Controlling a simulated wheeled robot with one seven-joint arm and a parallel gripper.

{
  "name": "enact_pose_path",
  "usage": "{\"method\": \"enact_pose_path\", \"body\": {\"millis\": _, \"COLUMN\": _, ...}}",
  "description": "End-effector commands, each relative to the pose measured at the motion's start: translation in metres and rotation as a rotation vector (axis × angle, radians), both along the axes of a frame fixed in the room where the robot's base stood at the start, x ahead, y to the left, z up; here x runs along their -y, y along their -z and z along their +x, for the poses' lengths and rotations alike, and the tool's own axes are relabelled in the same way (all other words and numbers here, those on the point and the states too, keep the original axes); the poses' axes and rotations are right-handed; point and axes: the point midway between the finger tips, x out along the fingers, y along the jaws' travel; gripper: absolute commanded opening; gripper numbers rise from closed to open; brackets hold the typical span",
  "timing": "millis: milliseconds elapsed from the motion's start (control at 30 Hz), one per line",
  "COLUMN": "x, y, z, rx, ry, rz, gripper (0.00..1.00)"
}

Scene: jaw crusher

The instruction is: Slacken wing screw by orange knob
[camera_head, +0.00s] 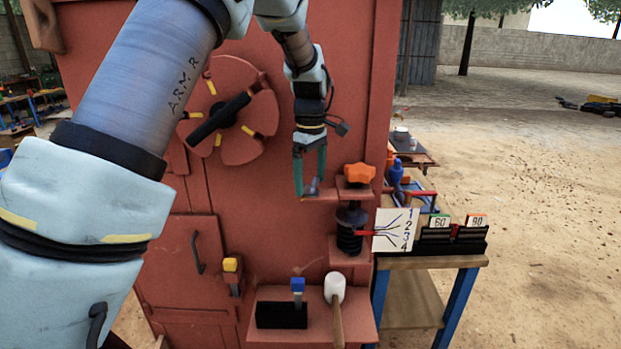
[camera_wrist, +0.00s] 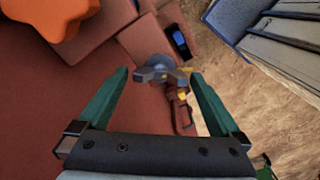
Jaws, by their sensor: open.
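The orange knob (camera_head: 359,173) sits on top of a bracket on the red machine, and fills the upper left corner of the wrist view (camera_wrist: 52,14). The small grey wing screw (camera_head: 313,186) is left of it, at a red ledge. In the wrist view the wing screw (camera_wrist: 150,75) lies between the fingertips, with its wings spread sideways. My gripper (camera_head: 309,188) points down over it, with its green fingers on either side. In the wrist view my gripper (camera_wrist: 160,75) is open, and gaps show between the fingers and the screw.
A dark spring (camera_head: 350,232) stands below the knob, with a red pointer beside a numbered white card (camera_head: 396,229). A shelf below holds a mallet (camera_head: 335,290) and a black block (camera_head: 281,315). A handwheel (camera_head: 230,110) is left of my gripper. A bench (camera_head: 425,263) stands right.

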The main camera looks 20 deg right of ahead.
Motion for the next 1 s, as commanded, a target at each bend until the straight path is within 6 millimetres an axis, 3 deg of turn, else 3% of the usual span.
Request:
{"method": "enact_pose_path", "body": {"millis": 167, "x": 0.0, "y": -0.008, "z": 0.0, "rx": 0.0, "ry": 0.001, "rz": -0.001, "gripper": 1.0}}
{"method": "enact_pose_path", "body": {"millis": 700, "x": 0.0, "y": -0.099, "z": 0.001, "rx": 0.002, "ry": 0.0, "rz": -0.002, "gripper": 1.0}}
{"method": "enact_pose_path", "body": {"millis": 1000, "x": 0.0, "y": -0.108, "z": 0.0, "rx": 0.001, "ry": -0.001, "rz": 0.0, "gripper": 1.0}}
